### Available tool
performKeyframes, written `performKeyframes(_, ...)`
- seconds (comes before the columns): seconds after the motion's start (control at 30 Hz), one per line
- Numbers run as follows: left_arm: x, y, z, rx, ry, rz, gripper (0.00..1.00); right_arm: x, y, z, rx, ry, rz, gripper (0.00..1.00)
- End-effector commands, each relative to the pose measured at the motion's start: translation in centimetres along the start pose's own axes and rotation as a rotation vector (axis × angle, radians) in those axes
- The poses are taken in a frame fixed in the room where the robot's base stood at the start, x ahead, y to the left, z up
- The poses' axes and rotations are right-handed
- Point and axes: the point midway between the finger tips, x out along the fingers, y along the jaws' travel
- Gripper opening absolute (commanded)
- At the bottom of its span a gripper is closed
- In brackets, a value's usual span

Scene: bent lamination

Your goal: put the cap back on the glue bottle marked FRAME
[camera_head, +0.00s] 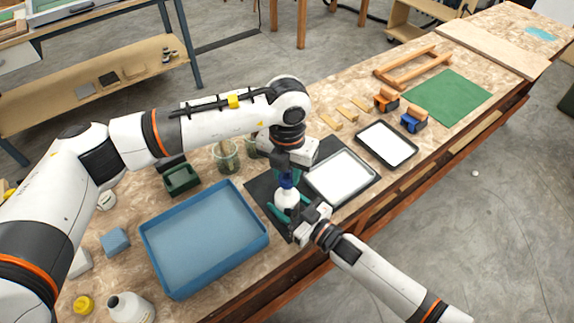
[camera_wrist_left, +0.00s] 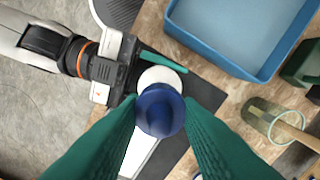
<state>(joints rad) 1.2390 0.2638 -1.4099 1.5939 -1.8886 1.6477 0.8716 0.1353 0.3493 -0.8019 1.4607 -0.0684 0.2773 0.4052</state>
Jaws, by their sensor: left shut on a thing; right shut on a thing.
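A white bottle (camera_head: 287,201) stands on the dark mat, and my right gripper (camera_head: 290,207) is shut around its body with teal fingers. In the left wrist view the bottle's white shoulder (camera_wrist_left: 160,76) shows behind a blue cap (camera_wrist_left: 160,112). My left gripper (camera_wrist_left: 160,122) is shut on this cap, a green finger on each side. In the head view the blue cap (camera_head: 287,180) is right at the bottle's top. I cannot tell whether it is seated or just above the neck. No marking on the bottle is readable.
A blue tray (camera_head: 157,252) lies left of the mat (camera_head: 262,187). A second white bottle (camera_head: 131,309) and a yellow cap (camera_head: 83,305) are at the lower left. Glass jars (camera_head: 226,160) stand behind the tray.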

Motion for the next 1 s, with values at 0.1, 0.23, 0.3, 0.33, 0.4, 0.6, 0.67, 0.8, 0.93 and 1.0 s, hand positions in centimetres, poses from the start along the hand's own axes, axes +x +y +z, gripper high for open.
performKeyframes(0.1, 0.0, 0.0, 0.0, 0.000, 0.002, 0.000, 0.11, 0.0, 0.0, 0.0, 0.000, 0.001, 0.000, 0.12)
performKeyframes(0.23, 0.0, 0.0, 0.0, 0.000, 0.001, 0.000, 0.11, 0.0, 0.0, 0.0, 0.000, 0.001, -0.001, 0.12)
performKeyframes(0.3, 0.0, 0.0, 0.0, 0.000, 0.002, 0.000, 0.11, 0.0, 0.0, 0.0, 0.000, 0.001, -0.001, 0.12)
performKeyframes(0.33, 0.0, 0.0, 0.0, 0.000, 0.002, 0.000, 0.11, 0.0, 0.0, 0.0, 0.000, 0.001, -0.001, 0.12)
performKeyframes(0.4, 0.0, 0.0, 0.0, 0.000, 0.002, 0.000, 0.11, 0.0, 0.0, 0.0, 0.000, 0.001, -0.001, 0.12)
performKeyframes(0.6, 0.5, 0.0, 0.0, -0.001, 0.001, 0.001, 0.11, 0.0, 0.0, 0.0, 0.000, 0.001, -0.001, 0.12)
performKeyframes(0.67, 0.9, 0.0, 0.0, -0.001, 0.000, 0.001, 0.11, 0.0, 0.0, 0.0, 0.000, 0.001, -0.001, 0.12)
performKeyframes(0.8, 1.7, 0.0, 0.0, -0.001, 0.000, 0.000, 0.11, 0.0, 0.0, 0.0, 0.000, 0.001, -0.001, 0.12)
performKeyframes(0.93, 1.8, 0.0, 0.0, 0.000, 0.001, 0.000, 0.11, 0.0, 0.0, 0.0, 0.000, 0.001, -0.001, 0.12)
performKeyframes(1.0, 1.8, 0.0, 0.0, 0.000, 0.001, 0.000, 0.11, 0.0, 0.0, 0.0, 0.000, 0.001, -0.001, 0.12)
